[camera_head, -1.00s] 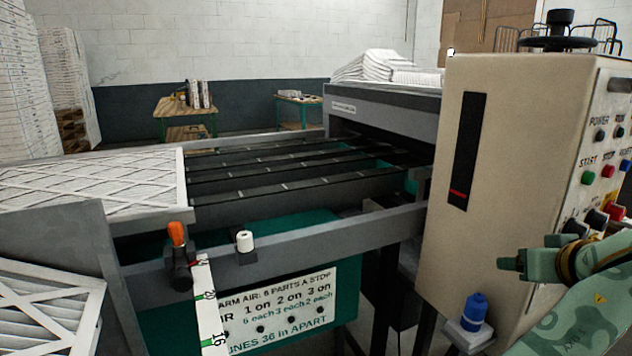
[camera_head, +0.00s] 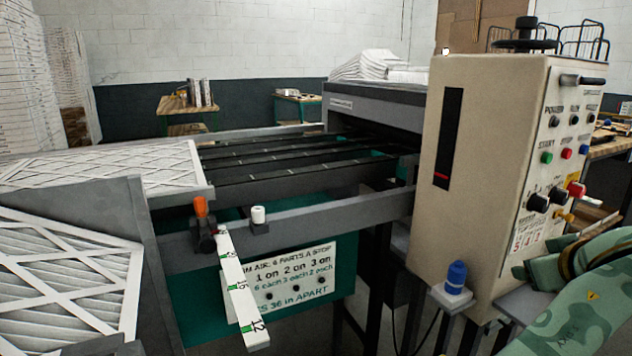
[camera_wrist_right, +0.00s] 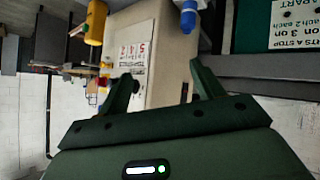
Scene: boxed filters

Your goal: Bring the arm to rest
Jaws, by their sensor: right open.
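My right arm (camera_head: 585,305), green camouflage, comes in at the lower right of the head view, beside the control box. Its gripper is seen only in part there. In the right wrist view my right gripper (camera_wrist_right: 165,88) has its two dark green fingers spread, with nothing between them. The beige control box (camera_head: 490,185) stands just beyond the arm in the head view; it also shows behind the fingers in the wrist view (camera_wrist_right: 155,50). I cannot tell the exact gap to it. My left gripper is not in view.
A blue-capped button on a small bracket (camera_head: 456,278) stands before the box. A conveyor frame (camera_head: 330,215) crosses the middle, with a marked white strip (camera_head: 238,290) hanging off it. Pleated filters (camera_head: 100,170) lie at left. A bench (camera_head: 615,140) is behind right.

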